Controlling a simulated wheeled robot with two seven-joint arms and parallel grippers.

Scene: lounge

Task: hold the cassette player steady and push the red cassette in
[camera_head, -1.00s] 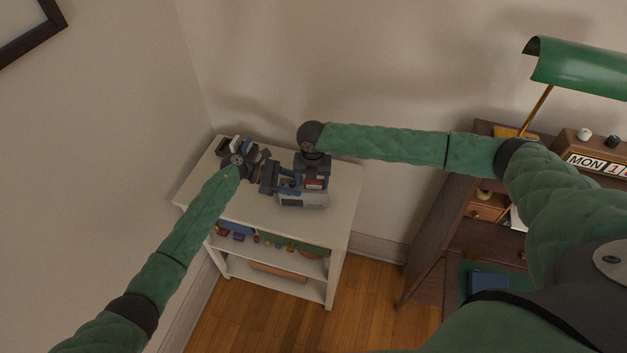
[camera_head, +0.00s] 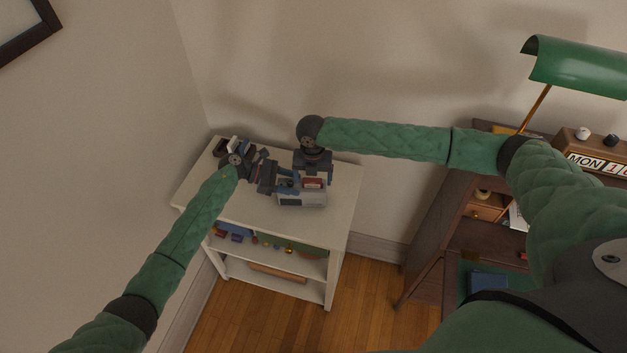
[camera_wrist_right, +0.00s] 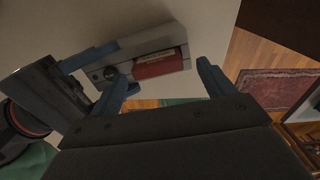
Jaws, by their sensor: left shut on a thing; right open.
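The cassette player (camera_head: 302,200) is a pale grey box near the front right of the white shelf's top. The red cassette (camera_head: 313,183) sits at the player's upper right, between my right gripper's fingers as seen from above. In the right wrist view, the red cassette (camera_wrist_right: 160,64) has a pale label strip and lies at the player's (camera_wrist_right: 133,44) right part; how deep it sits I cannot tell. My left gripper (camera_head: 287,187) is shut on the player's left end. My right gripper (camera_head: 313,181) is open, its fingers spread over the cassette, with no clear contact.
The white shelf (camera_head: 344,205) has bare top to the player's left front and right. Several small items, including a pale block (camera_head: 232,143), stand behind my left wrist. A wall rises behind. A dark wooden desk (camera_head: 430,240) with a green lamp (camera_head: 580,68) stands to the right.

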